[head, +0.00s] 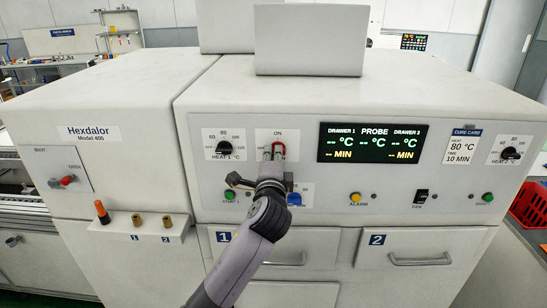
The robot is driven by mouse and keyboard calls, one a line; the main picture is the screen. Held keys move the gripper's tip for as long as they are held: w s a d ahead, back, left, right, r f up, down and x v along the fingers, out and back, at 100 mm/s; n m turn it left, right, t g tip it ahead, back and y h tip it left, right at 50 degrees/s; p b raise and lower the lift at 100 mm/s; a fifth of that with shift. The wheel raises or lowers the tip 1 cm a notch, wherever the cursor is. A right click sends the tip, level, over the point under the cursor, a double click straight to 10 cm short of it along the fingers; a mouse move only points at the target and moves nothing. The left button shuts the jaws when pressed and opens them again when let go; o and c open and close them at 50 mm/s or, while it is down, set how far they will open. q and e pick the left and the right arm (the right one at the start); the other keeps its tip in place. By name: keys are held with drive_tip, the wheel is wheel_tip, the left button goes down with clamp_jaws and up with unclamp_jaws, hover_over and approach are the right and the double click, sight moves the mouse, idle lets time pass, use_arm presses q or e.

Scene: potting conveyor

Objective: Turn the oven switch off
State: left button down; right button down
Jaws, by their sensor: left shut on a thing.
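The oven switch (279,148) is a red handle on a white plate on the oven's front panel, below the printed word ON. My left gripper (272,155) reaches up to it from below and is shut on it. The fingers and wrist cover the lower part of the plate, so its lower label and the switch's exact angle cannot be read. My right gripper is not in view.
The dark display (372,143) right of the switch shows dashes for temperatures and minutes. A heat knob (224,147) sits to the left. Drawer handles (420,260) stick out below.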

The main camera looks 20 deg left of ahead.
use_arm(q)
drive_tip(key=shift+f, duration=0.1)
drive_tip(key=c, duration=1.6)
unclamp_jaws()
drive_tip(key=shift+c, duration=0.2)
drive_tip(key=v, duration=1.2)
